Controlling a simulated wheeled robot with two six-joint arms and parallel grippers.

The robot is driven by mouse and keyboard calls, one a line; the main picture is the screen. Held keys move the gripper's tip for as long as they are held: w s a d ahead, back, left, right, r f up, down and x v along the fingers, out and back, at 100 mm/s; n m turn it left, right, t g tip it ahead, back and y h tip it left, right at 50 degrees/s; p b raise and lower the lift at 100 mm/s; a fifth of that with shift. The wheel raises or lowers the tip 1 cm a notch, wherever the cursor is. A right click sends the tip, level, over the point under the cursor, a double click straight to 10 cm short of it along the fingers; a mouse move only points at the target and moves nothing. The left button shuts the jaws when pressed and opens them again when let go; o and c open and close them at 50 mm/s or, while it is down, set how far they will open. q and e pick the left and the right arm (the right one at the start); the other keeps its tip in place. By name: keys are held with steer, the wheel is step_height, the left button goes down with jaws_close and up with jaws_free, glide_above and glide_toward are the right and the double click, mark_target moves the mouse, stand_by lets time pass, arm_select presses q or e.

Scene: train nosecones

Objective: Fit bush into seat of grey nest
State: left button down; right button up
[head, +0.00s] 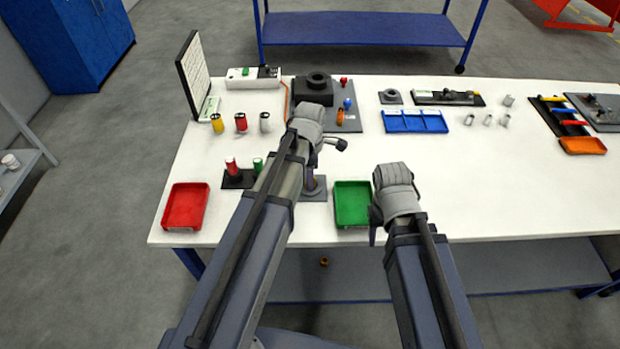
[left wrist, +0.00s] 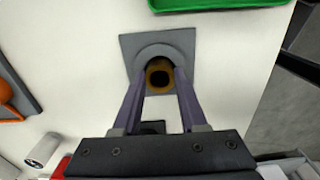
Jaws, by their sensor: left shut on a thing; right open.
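The bush (left wrist: 160,76) is a brass-coloured ring with a dark bore. My left gripper (left wrist: 160,84) is shut on it, one finger on each side. The bush is over the round boss of the grey nest (left wrist: 128,45), a square grey plate lying on the table. I cannot tell how deep the bush sits in the seat. In the head view the nest (head: 317,195) is partly hidden behind my left arm, with my left gripper (head: 314,182) reaching down to it.
The green tray (head: 352,204) is just right of the nest. A red tray (head: 186,206) lies at the left front. A dark stand (head: 238,180) with red and green cylinders is left of the nest. Blue bins (head: 415,121) stand further back. The right front of the table is clear.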

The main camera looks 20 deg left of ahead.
arm_select(q)
steer(key=shift+f, duration=0.15)
steer(key=shift+c, duration=2.2)
jaws_free()
step_height(320, 180, up, 12)
steer(key=r+p, duration=0.1)
steer(key=p, duration=1.1)
steer(key=s+d+m, duration=0.5)
steer(key=s+m, duration=0.2)
steer(key=m, duration=0.5)
steer(key=s+d+m+y, duration=0.1)
steer(key=s+d+m, duration=0.4)
steer(key=m, duration=0.8)
steer(key=shift+s+d+f, duration=0.25)
steer(key=shift+s, duration=0.9)
steer(key=shift+f, duration=0.1)
